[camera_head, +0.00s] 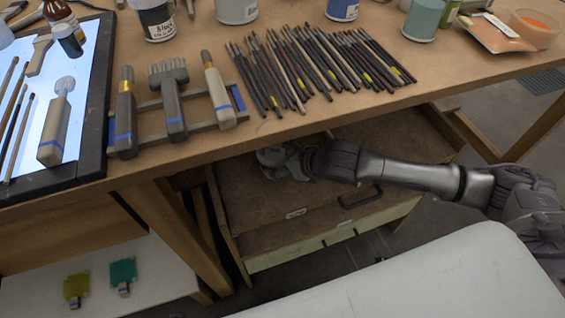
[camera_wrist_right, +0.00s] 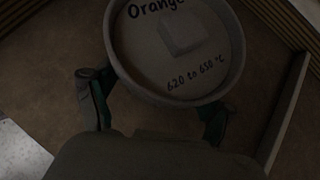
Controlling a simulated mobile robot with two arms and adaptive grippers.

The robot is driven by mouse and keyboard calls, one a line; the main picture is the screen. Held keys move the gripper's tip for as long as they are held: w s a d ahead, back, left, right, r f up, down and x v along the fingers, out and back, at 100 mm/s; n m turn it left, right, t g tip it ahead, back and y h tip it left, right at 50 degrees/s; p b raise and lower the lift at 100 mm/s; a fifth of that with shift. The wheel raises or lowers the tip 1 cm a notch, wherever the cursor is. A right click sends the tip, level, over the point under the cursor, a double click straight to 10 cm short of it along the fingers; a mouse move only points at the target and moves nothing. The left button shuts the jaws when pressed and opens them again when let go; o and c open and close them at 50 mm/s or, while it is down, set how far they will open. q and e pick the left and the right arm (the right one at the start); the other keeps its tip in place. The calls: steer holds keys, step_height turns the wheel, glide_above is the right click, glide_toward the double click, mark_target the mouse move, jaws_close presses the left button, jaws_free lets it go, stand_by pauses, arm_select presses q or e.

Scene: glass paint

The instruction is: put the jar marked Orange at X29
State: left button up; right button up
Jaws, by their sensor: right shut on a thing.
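A round grey jar (camera_wrist_right: 175,70) fills the top of the right wrist view. Its top is marked "Orange" and "620 to 650 °C". My right gripper (camera_head: 274,158) is shut on it, with one finger on each side of the jar in the wrist view. In the head view this gripper is under the front edge of the table, and the jar cannot be made out there. Below the gripper is a brown wooden drawer unit (camera_head: 250,205) with small labels (camera_head: 296,213) too small to read. No X29 mark is readable. My left gripper is out of view.
The table (camera_head: 225,150) overhangs the gripper. A table leg (camera_head: 185,230) stands left of the drawers.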

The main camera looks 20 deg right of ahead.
steer(key=o, duration=1.6)
steer(key=shift+f, duration=0.1)
steer(key=shift+o, duration=0.2)
steer(key=shift+s+r, duration=0.15)
steer(key=shift+r, duration=0.2)
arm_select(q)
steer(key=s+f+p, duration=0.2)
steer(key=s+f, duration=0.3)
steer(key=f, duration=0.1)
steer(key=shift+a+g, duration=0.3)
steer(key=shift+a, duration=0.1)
arm_select(e)
steer(key=v, duration=1.1)
steer(key=shift+s+d, duration=0.2)
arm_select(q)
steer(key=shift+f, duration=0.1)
arm_select(e)
steer(key=shift+r, duration=0.1)
